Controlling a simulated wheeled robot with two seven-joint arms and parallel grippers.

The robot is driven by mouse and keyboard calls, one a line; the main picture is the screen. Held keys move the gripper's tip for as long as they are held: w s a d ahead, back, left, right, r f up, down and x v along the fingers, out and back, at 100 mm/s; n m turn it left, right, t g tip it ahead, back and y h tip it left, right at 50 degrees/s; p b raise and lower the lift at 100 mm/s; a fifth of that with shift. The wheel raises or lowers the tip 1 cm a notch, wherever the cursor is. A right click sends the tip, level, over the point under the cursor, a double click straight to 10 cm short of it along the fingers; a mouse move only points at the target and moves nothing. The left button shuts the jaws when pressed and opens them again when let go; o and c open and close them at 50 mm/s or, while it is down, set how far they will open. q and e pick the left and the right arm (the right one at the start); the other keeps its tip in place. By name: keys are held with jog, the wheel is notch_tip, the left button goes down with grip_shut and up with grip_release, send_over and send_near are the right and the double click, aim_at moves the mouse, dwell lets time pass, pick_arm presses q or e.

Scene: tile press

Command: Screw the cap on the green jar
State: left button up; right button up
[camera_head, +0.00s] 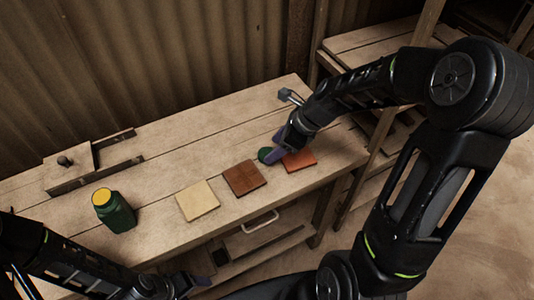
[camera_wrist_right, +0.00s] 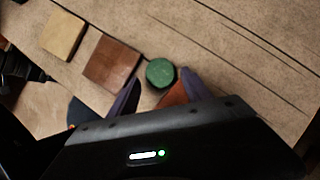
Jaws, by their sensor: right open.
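The green jar (camera_head: 116,214) stands upright at the left front of the bench, with a yellow top (camera_head: 101,196) showing where no cap sits. The round green cap (camera_head: 265,155) lies on the bench right of the middle, and it also shows in the right wrist view (camera_wrist_right: 160,72). My right gripper (camera_head: 279,150) is low over the bench at the cap. In the right wrist view its purple fingers (camera_wrist_right: 160,88) are apart, with the cap between and just beyond the tips. My left gripper (camera_head: 200,282) is at the bottom edge, away from the jar; its jaws are unclear.
A cream tile (camera_head: 198,201), a brown tile (camera_head: 244,178) and an orange-red tile (camera_head: 299,160) lie in a row along the front of the wooden bench (camera_head: 200,160). A wooden fixture with metal rails (camera_head: 70,174) is at the back left. The bench between jar and cap is mostly clear behind the tiles.

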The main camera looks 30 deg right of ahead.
jog(key=shift+x, duration=1.45)
jog(key=c, duration=1.2)
notch_tip(320, 180, up, 10)
jog(key=shift+r+p, duration=0.1)
jog(key=shift+p, duration=0.6)
